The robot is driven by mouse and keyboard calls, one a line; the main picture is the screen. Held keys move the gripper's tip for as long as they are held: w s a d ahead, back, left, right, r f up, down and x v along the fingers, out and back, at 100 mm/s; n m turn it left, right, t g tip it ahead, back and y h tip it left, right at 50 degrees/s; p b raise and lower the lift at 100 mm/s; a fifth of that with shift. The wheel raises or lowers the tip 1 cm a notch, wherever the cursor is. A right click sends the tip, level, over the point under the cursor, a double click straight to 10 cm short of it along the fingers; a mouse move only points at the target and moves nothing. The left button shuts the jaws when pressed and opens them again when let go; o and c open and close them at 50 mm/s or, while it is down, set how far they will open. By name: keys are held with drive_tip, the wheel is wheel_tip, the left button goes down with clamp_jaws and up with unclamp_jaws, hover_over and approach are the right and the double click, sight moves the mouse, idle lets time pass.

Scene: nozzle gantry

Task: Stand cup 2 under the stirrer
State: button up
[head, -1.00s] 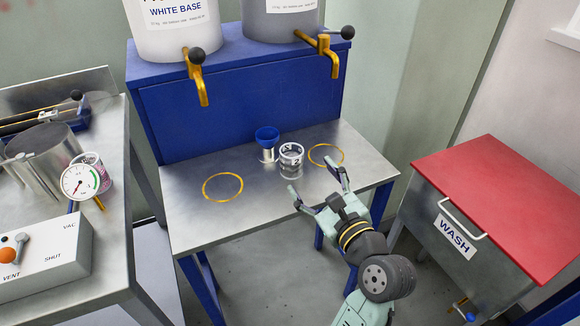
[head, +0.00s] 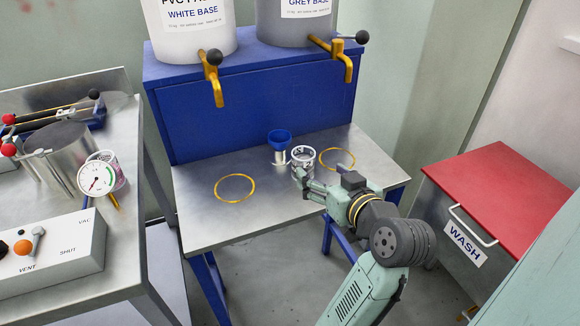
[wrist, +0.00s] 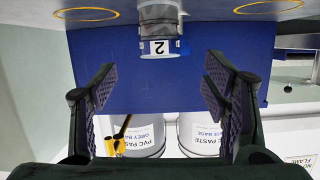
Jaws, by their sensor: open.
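Cup 2 (head: 303,160) is a clear cup with dark markings, standing on the steel table between two yellow rings. In the wrist view, the cup (wrist: 157,20) is at the top, with a white label reading "2". My gripper (head: 307,181) is open and empty, just in front of the cup on its near side. In the wrist view my gripper (wrist: 158,78) has its two fingers wide apart, with the cup centred between them but beyond the tips. The gripper hides the lower part of the cup in the head view. I cannot make out a stirrer.
A blue funnel (head: 279,137) stands close behind and left of the cup. Yellow taps (head: 214,82) hang above the table from paste tanks. The left bench holds a gauge (head: 96,179) and a control box (head: 50,248). A red-topped wash unit (head: 480,195) is at right.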

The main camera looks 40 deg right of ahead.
sight(308, 163)
drive_tip(key=shift+w, duration=0.15)
drive_tip(key=shift+n, duration=0.3)
drive_tip(key=p+x, duration=0.2)
drive_tip(key=x, duration=0.8)
drive_tip(key=shift+w+d+f, duration=0.15)
drive_tip(key=shift+w, duration=0.05)
drive_tip(key=c, duration=1.3)
drive_tip(key=shift+c, duration=0.8)
